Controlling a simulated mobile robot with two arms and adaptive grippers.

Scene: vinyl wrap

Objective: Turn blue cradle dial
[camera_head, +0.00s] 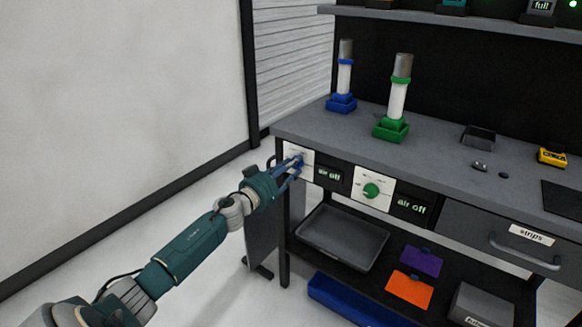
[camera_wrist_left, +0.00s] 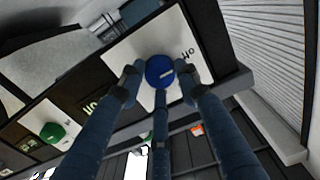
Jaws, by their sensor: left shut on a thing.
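The blue cradle dial (camera_wrist_left: 159,71) sits on a white plate (camera_wrist_left: 180,50) on the bench front. In the head view my left gripper (camera_head: 297,163) reaches it from the left and covers most of it. In the left wrist view my left gripper (camera_wrist_left: 160,82) has its fingers around the dial, shut on it. The display beside the dial (camera_head: 329,174) reads "air off". The blue cradle (camera_head: 341,103) stands on the bench top above, with a white and grey roll upright in it. My right gripper is not in view.
A green dial (camera_head: 371,190) on its own plate is to the right, with another "air off" display (camera_head: 411,206). A green cradle (camera_head: 390,129) holds a second roll. A drawer (camera_head: 515,245) marked "strips" is further right. A grey tray (camera_head: 343,238) lies on the lower shelf.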

